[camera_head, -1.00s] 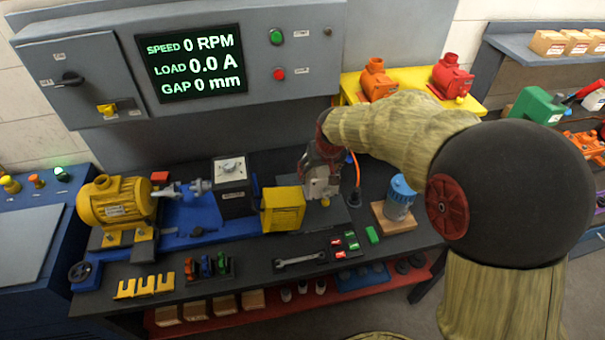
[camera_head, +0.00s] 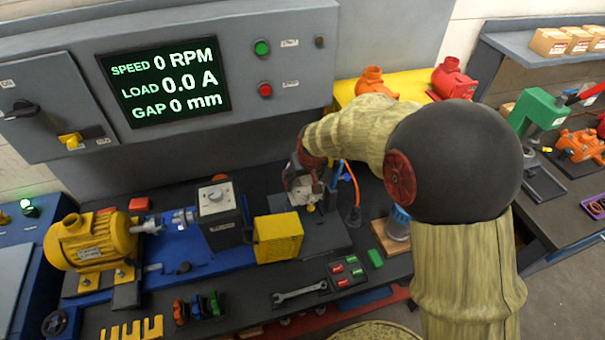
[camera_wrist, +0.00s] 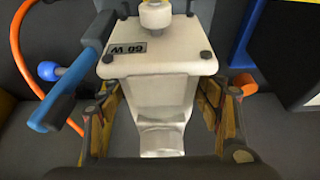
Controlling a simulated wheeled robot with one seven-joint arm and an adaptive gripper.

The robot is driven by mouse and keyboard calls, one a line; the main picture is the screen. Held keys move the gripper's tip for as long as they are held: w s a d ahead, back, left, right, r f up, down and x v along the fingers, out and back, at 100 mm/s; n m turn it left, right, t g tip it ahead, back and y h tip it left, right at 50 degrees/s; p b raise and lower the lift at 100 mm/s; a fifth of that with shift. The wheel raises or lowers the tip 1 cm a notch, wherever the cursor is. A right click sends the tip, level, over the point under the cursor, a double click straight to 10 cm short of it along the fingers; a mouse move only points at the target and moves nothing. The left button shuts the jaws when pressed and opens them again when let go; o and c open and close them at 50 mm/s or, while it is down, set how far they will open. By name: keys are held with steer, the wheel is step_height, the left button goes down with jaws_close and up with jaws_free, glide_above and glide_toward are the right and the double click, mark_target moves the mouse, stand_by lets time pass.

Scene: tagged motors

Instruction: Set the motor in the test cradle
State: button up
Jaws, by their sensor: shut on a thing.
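A pale motor (camera_wrist: 150,85) with a tag reading 60 W fills the middle of the wrist view; it is small in the head view (camera_head: 304,196). My gripper (camera_wrist: 160,98) is shut on it, one finger on each side. In the head view my gripper (camera_head: 302,186) is over a dark grey plate (camera_head: 318,236), right of a yellow block (camera_head: 278,238). A blue lever (camera_wrist: 78,92) is beside the motor in the wrist view. I cannot tell which fixture is the test cradle, or whether the motor touches the plate.
A yellow motor (camera_head: 92,238) and a black box (camera_head: 218,215) stand left on the blue bed. A blue-topped motor (camera_head: 398,225) is partly hidden by my arm. An orange cable (camera_head: 353,185) rises near my gripper. A wrench (camera_head: 300,292) lies in front.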

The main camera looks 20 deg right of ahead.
steer(key=shift+w+f+b, duration=0.2)
steer(key=shift+f+b, duration=0.5)
steer(key=shift+f, duration=4.85)
steer(key=shift+f, duration=0.1)
steer(key=o, duration=2.1)
steer(key=shift+s+f, duration=0.2)
steer(key=shift+s, duration=0.05)
